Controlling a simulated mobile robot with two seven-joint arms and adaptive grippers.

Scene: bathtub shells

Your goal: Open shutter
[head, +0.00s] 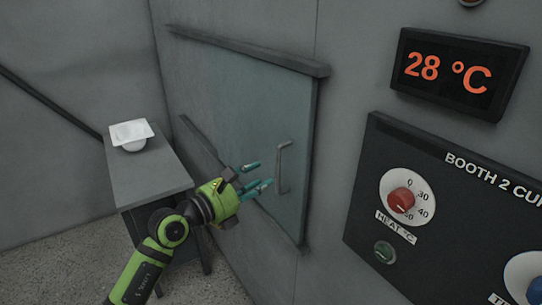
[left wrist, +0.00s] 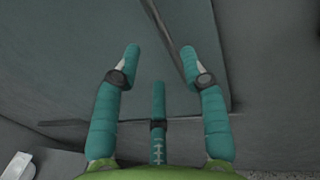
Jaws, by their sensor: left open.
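The shutter (head: 240,110) is a grey-green panel set in the wall between an upper rail and a lower rail. A vertical bar handle (head: 283,168) stands out near its right edge. My left gripper (head: 262,176) is in front of the panel's lower right part, just left of the handle and apart from it. Its teal fingers are spread and empty. In the left wrist view the open fingers (left wrist: 158,70) point at the panel (left wrist: 70,50), and a dark strip runs past the right finger; I cannot tell whether it is the handle or an edge. My right gripper is not in view.
A grey side table (head: 150,170) with a white dish (head: 131,134) stands left of my left arm. A black control panel (head: 450,220) with knobs and a temperature display (head: 455,75) reading 28 °C are on the wall at right.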

